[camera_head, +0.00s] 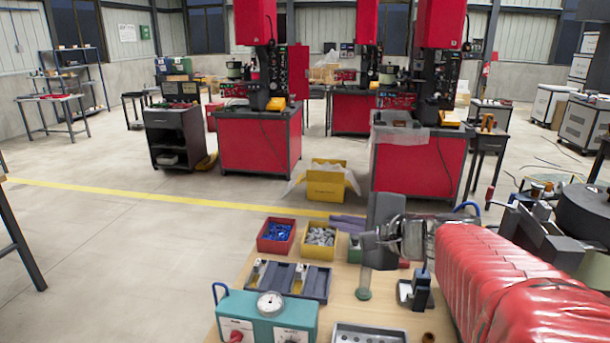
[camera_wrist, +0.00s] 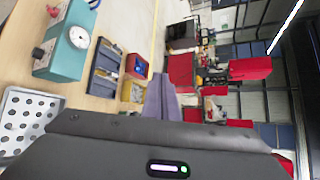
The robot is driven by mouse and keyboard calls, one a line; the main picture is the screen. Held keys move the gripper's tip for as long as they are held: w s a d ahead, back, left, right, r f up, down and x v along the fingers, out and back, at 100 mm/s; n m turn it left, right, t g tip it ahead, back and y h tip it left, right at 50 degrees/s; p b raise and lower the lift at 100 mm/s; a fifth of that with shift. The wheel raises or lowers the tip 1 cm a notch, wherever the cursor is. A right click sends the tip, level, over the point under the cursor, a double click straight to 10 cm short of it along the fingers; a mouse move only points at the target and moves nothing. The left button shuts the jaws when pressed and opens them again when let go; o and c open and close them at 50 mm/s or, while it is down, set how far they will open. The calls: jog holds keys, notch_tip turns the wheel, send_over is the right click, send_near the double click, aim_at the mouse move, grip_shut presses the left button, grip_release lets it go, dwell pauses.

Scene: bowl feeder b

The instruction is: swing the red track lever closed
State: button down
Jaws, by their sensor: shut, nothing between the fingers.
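My gripper (camera_head: 340,219) is shut and empty, pointing left above the far part of the wooden table. Its purple-grey fingers also show close together in the wrist view (camera_wrist: 160,85). A small red upright part (camera_head: 489,195) stands by dark machinery at the right, beyond my red-sleeved arm. It may be the red track lever, but it is too small to be sure, and I cannot tell its position. My gripper is well to the left of it and apart from it. The lever is not recognisable in the wrist view. My arm hides part of the machinery.
A dark round bowl (camera_head: 588,208) stands at the right edge. On the table are a teal gauge box (camera_head: 262,312), a dark divided tray (camera_head: 318,288), a red bin (camera_head: 276,250), a yellow bin (camera_head: 320,253) and a perforated tray (camera_wrist: 22,112). Open floor lies left.

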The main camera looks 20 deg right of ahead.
jog(key=s+d+r+m+h, duration=0.1)
jog(key=s+d+h, duration=0.2)
jog(key=s+d, duration=0.3)
jog(key=s+d+r+m+g+h, duration=0.1)
jog(key=s+d+h, duration=0.3)
jog(key=d, duration=0.9)
jog(key=s+d+r+m+h, duration=0.3)
jog(key=s+d+h, duration=0.1)
jog(key=s+d, duration=0.4)
jog(key=d, duration=0.2)
jog(key=shift+s+d+g, duration=0.2)
jog(key=shift+d+g, duration=0.1)
jog(key=shift+d, duration=0.05)
jog(key=shift+w+f, duration=0.1)
send_near(490, 194)
jog(key=x, duration=0.5)
jog(key=shift+f, duration=0.25)
jog(key=shift+w+d, duration=0.3)
jog(key=shift+w, duration=0.2)
